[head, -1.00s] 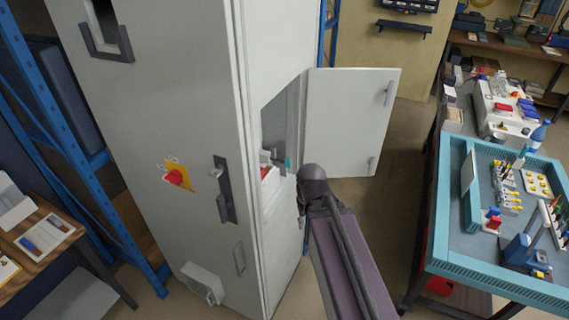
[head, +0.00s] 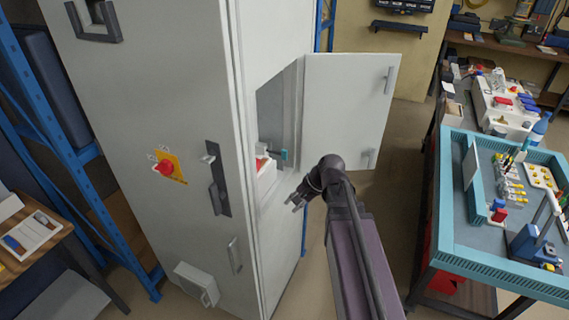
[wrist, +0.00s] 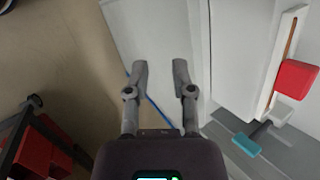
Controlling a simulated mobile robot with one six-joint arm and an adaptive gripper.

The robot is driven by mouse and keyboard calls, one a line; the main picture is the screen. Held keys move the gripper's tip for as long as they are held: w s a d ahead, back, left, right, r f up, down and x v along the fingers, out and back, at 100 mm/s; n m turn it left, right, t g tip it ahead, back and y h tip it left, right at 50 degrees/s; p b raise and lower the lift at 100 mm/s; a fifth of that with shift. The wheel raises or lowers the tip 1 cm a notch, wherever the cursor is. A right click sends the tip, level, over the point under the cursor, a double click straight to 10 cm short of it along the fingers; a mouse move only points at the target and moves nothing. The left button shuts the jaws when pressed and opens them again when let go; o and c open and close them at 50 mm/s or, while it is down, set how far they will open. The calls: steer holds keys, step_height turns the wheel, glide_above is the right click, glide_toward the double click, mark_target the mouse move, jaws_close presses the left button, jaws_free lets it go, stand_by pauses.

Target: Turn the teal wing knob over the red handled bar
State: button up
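The teal wing knob (head: 284,155) is inside the open compartment of the tall grey cabinet; in the wrist view it shows at the lower right (wrist: 247,145) on a grey stem. A red block-like part (wrist: 297,80), apparently the red handle, sits above it on a white body in the wrist view; a bit of red (head: 262,163) shows in the head view. My gripper (head: 298,201) is in front of the cabinet, below and right of the knob, touching nothing visible. In the wrist view its two fingers (wrist: 160,72) are apart with nothing between them.
The cabinet's small door (head: 345,110) stands open to the right. A red rotary switch (head: 165,168) on a yellow plate and a dark handle (head: 217,185) are on the cabinet's left face. A teal-rimmed workbench (head: 490,262) stands right, with floor between.

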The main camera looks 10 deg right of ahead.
steer(key=w+d+m+t+y+b, duration=0.35)
steer(key=w+m+y+b, duration=0.2)
steer(key=w+m, duration=0.25)
steer(key=m+t+y+b, duration=0.3)
steer(key=m+t+b, duration=0.2)
steer(key=m, duration=0.4)
glide_toward(285, 154)
steer(key=w+v, duration=0.1)
steer(key=v, duration=0.2)
steer(key=shift+s+d+f, duration=0.1)
steer(key=shift+s+d, duration=0.25)
steer(key=shift+d, duration=0.05)
steer(key=shift+a, duration=0.1)
steer(key=x, duration=1.3)
steer(key=shift+w+a+f, duration=0.15)
steer(key=shift+w+a, duration=0.1)
jaws_close()
steer(key=shift+a, duration=0.1)
steer(key=shift+n, duration=0.3)
